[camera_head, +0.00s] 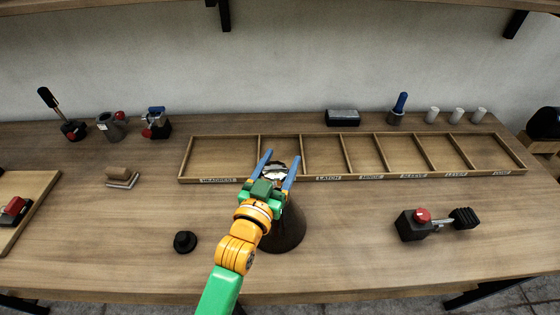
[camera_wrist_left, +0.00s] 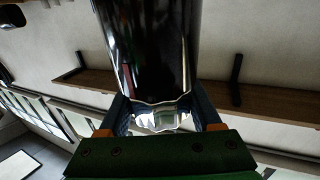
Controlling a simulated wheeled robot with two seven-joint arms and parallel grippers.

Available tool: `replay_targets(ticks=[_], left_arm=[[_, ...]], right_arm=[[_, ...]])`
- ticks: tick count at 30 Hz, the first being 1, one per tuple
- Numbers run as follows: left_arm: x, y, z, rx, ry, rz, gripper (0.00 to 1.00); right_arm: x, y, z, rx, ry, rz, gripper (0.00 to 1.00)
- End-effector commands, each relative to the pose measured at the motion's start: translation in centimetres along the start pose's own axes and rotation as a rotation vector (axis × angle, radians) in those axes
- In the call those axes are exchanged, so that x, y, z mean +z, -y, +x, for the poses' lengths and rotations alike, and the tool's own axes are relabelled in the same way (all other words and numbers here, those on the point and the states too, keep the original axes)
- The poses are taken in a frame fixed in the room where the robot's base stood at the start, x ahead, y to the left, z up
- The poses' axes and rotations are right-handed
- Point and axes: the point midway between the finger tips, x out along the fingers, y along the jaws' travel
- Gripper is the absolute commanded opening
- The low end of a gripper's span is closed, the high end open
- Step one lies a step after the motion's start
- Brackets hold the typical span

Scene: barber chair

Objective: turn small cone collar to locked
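A dark cone (camera_head: 286,230) stands upright on the table in the head view, partly hidden behind my left arm. My left gripper (camera_head: 279,160) has its two blue fingers apart, on either side of a shiny silver piece (camera_head: 278,170) over the top of the cone. In the left wrist view a glossy dark cylinder (camera_wrist_left: 150,45) with a wavy silver rim (camera_wrist_left: 160,117) lies between the fingers. Whether the fingers press on it cannot be told. The collar's markings are not readable. My right gripper is not in view.
A wooden divided tray (camera_head: 355,180) with labels lies behind the cone. A black device with a red button (camera_head: 422,215) is at right. A black knob (camera_head: 185,241) and a wooden stamp-like block (camera_head: 121,177) are at left. The front table strip at right is clear.

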Motion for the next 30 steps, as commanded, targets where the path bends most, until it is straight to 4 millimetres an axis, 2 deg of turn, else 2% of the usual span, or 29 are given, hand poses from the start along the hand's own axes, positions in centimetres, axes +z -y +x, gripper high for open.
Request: replay_targets(ticks=[1, 4, 13, 20, 23, 30], left_arm=[[0.0, 0.0, 0.0, 0.0, 0.0, 0.0, 0.36], [0.0, 0.0, 0.0, 0.0, 0.0, 0.0, 0.09], [0.0, -0.1, 0.0, 0.047, 0.001, 0.006, 0.09], [0.2, -0.4, 0.0, 0.196, 0.002, 0.012, 0.09], [0.5, -0.6, -0.1, 0.285, 0.003, 0.015, 0.09], [0.8, -1.1, -0.3, 0.505, 0.001, 0.015, 0.09]], right_arm=[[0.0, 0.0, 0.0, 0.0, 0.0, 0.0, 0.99], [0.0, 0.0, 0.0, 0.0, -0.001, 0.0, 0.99], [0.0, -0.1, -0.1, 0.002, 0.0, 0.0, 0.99], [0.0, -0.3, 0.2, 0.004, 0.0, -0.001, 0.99], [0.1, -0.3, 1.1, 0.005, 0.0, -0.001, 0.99], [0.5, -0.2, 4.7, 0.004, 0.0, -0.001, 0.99]])
